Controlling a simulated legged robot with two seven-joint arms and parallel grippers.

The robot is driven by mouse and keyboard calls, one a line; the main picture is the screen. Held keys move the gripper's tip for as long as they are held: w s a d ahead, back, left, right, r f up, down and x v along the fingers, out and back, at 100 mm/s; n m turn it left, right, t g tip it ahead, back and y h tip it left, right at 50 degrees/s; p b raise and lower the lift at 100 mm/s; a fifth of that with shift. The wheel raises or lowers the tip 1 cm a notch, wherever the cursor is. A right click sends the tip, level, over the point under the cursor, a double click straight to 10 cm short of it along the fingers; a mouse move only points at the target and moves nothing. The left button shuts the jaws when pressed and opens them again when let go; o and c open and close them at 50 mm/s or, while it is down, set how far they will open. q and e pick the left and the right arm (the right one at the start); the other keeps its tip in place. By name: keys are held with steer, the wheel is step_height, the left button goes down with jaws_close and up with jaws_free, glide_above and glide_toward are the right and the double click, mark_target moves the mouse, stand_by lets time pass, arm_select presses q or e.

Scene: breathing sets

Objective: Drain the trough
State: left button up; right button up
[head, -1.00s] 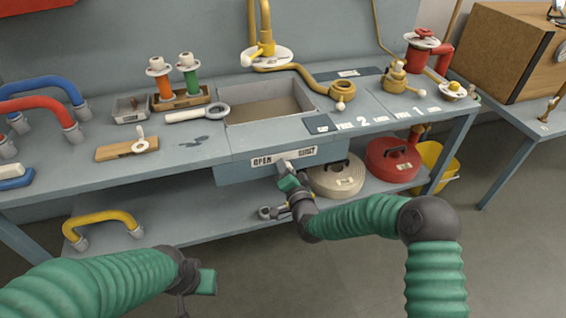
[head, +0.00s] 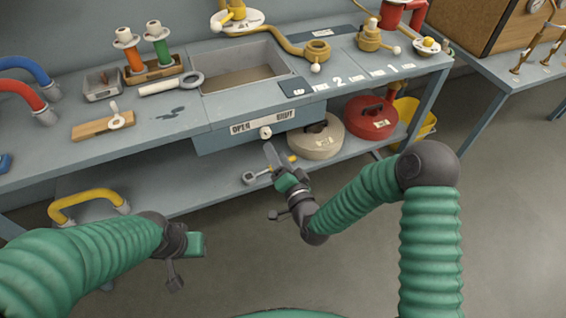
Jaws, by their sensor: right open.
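The trough (head: 240,80) is a rectangular basin sunk into the grey-blue bench; its floor looks brownish, and I cannot tell how much liquid is in it. Below it, the front panel carries a label (head: 240,127) reading OPEN and SHUT, with a white round knob (head: 265,132) between the words. My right gripper (head: 272,160) is open and appears empty, just below and in front of the knob, apart from it. My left gripper (head: 196,244) is at the lower left, away from the bench; its fingers are not clear.
A yellow bucket (head: 408,113) stands behind. The floor in front is clear.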

steer(key=v, duration=0.5)
steer(key=shift+w+f, duration=0.1)
